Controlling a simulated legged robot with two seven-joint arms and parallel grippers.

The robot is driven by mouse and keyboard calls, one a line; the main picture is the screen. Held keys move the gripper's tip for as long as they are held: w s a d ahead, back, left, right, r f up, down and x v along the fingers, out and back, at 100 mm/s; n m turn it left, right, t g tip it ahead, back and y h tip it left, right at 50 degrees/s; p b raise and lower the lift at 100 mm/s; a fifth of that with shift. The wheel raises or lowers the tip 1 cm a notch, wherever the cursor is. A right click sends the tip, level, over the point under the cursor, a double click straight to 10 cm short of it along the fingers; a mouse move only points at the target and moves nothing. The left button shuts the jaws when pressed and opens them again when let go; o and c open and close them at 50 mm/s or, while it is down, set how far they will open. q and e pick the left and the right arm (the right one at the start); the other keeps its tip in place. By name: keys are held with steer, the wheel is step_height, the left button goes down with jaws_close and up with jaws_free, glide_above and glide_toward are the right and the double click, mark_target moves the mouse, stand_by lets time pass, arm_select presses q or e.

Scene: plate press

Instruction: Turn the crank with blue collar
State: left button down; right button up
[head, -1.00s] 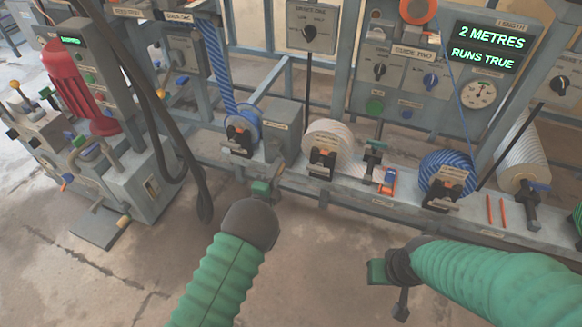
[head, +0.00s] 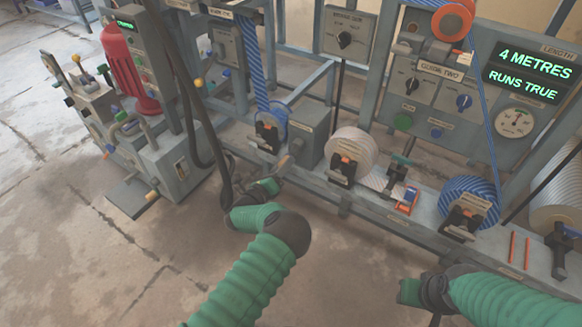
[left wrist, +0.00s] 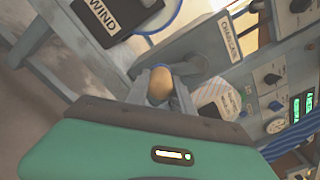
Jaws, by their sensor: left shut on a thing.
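The crank knob (left wrist: 160,84) is a tan, rounded handle in the left wrist view. My left gripper (left wrist: 160,95) is shut on it, with a finger on either side. A grey crank arm (left wrist: 188,68) runs from the knob to the grey chaincase box (left wrist: 225,40). In the head view, my left gripper (head: 275,178) is low in front of that box (head: 318,133), and the crank is mostly hidden by it.
A length display (head: 534,73) reads 4 METRES, RUNS TRUE. Dark hanging cables (head: 190,95) pass close left of my left gripper. The floor (head: 345,265) between my arms is clear.

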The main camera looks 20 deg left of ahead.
arm_select(q)
steer(key=shift+a+f+m, duration=0.1)
steer(key=shift+a+m, duration=0.3)
steer(key=shift+m, duration=0.2)
steer(key=c, duration=1.3)
jaws_free()
steer(key=shift+a, duration=0.1)
steer(key=shift+o, duration=1)
steer(key=shift+w, duration=0.1)
steer(key=p+v, duration=0.1)
steer(key=v, duration=0.1)
steer(key=p+v, duration=0.1)
steer(key=v, duration=0.1)
steer(key=r+p+v, duration=0.1)
steer(key=p+v, duration=0.4)
steer(key=v, duration=0.8)
steer(key=shift+f+p, duration=0.3)
steer(key=shift+f, duration=0.05)
